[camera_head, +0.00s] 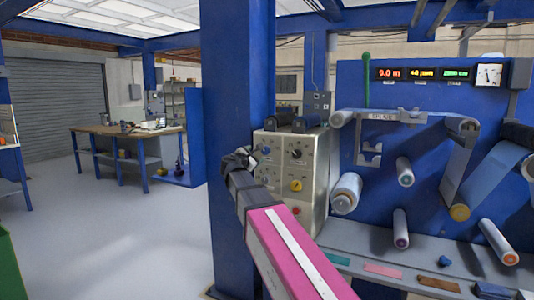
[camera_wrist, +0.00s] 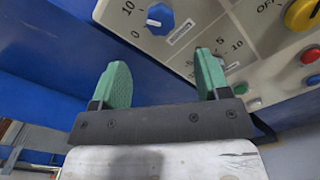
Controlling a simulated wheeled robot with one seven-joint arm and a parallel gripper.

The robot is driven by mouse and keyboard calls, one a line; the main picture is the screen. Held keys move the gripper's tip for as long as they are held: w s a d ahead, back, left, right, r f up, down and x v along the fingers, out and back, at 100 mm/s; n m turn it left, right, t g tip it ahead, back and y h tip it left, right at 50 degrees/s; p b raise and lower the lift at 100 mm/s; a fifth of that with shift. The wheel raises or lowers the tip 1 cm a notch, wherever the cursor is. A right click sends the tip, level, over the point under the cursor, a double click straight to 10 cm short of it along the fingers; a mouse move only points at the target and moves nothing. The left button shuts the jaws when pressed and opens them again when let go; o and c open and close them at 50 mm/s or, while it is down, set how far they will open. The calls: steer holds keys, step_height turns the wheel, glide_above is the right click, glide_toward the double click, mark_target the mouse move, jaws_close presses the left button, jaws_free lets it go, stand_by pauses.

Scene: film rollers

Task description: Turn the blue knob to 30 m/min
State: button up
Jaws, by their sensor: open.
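The blue knob (camera_wrist: 159,18) is at the top of the wrist view, on a beige control panel (camera_wrist: 200,22). Its scale shows 0 at lower left and 10 further up; the rest of the scale is cut off. A white pointer mark shows on its left side. My gripper (camera_wrist: 162,68) is open, with two green fingers wide apart and nothing between them. The fingertips are below the knob in the picture and apart from it. In the head view my gripper (camera_head: 246,158) is at the left edge of the panel (camera_head: 310,180), hiding part of it.
A second dial with 5 and 10 marks is partly behind the right finger. Lit displays (camera_head: 424,74) hang above the rollers. A blue column (camera_head: 237,90) stands beside my arm.

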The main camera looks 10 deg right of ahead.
mark_target(264, 151)
steer(key=x, duration=0.9)
steer(key=shift+w+d, duration=0.1)
steer(key=shift+w, duration=0.15)
steer(key=c, duration=0.9)
